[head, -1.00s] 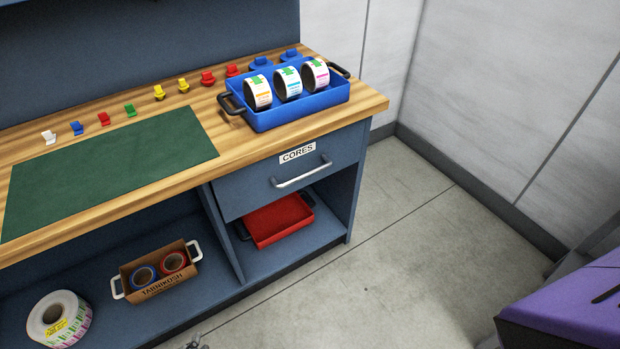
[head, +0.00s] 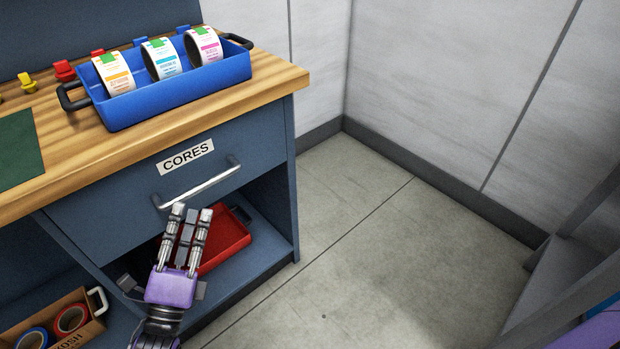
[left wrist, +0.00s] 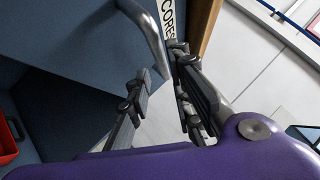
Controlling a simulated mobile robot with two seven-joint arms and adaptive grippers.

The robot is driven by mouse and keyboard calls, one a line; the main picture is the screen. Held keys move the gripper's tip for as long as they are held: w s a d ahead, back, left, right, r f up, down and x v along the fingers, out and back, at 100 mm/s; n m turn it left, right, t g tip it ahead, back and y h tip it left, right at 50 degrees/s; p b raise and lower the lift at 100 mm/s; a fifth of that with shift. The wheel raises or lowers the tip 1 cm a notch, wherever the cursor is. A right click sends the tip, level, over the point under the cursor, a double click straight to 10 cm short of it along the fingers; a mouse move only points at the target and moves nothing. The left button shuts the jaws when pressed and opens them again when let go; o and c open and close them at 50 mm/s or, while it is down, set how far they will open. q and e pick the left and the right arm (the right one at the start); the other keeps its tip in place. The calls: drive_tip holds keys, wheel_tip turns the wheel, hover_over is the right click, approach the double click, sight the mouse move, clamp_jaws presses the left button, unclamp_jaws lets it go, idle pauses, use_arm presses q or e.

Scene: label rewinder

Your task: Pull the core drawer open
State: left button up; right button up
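The core drawer (head: 110,205) is a blue-grey front labelled CORES, shut under the wooden worktop. Its silver bar handle (head: 205,182) runs across the front; the handle also shows at the top of the left wrist view (left wrist: 150,38). My left gripper (head: 192,213) is just below the handle in the head view, fingers pointing up toward it. In the left wrist view the fingers (left wrist: 163,78) are apart with nothing between them, and the handle lies near and beyond the fingertips. I cannot tell whether they touch it. My right gripper is not in view.
A blue tray (head: 125,113) with three label rolls stands on the worktop (head: 270,85). A red tray (head: 233,243) sits on the shelf below the drawer, partly behind my gripper. A cardboard box (head: 85,335) holds tape rolls at lower left. The floor (head: 370,260) to the right is clear.

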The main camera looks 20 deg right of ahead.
sight(197, 186)
use_arm(q)
drive_tip(key=b+x, duration=0.1)
drive_tip(key=x, duration=0.6)
drive_tip(key=shift+a, duration=0.1)
drive_tip(key=shift+c, duration=0.4)
clamp_jaws()
